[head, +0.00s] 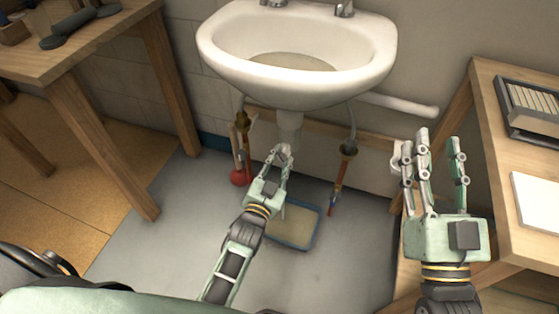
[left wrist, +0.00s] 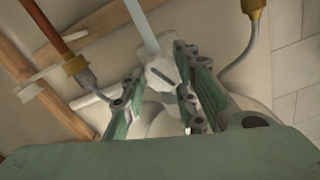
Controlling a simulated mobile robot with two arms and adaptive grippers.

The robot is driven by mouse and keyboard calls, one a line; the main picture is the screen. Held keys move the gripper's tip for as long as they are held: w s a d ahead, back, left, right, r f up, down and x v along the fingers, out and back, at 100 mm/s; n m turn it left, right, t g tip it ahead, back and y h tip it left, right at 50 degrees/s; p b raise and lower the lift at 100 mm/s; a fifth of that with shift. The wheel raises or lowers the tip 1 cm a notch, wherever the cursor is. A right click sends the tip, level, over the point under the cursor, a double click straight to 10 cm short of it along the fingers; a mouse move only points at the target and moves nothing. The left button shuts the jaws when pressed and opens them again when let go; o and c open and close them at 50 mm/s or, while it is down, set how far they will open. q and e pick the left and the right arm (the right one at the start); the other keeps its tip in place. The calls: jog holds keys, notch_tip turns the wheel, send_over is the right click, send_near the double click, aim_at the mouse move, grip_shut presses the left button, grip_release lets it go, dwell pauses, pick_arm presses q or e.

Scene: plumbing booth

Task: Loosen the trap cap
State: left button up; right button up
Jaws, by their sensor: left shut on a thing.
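The white sink (head: 240,80) hangs on the wall, with its pale drain pipe (head: 289,122) coming down below it. My left gripper (head: 281,153) is under the sink at the lower end of that pipe. In the left wrist view its green fingers close from both sides on the whitish trap cap (left wrist: 160,76), and the gripper is shut on it. In the head view the fingers mostly hide the cap. My right gripper (head: 428,150) is raised at the right, fingers apart and empty.
A shallow tray with a blue rim (head: 317,226) lies on the floor below the trap. A red round part (head: 239,177) and supply pipes flank the drain. A wooden table (head: 75,60) stands left, a wooden bench (head: 490,150) right.

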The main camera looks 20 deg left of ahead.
pick_arm(q)
jog(key=shift+s+d+f, duration=0.15)
jog(key=shift+d+f, duration=0.15)
jog(key=shift+f, duration=0.15)
jog(key=o, duration=1)
jog(key=shift+o, duration=0.3)
jog(key=shift+r, duration=0.1)
jog(key=shift+a+r, duration=0.1)
jog(key=s, duration=1.1)
jog(key=shift+s+a, duration=0.15)
jog(key=shift+s, duration=0.25)
jog(key=shift+r, duration=0.1)
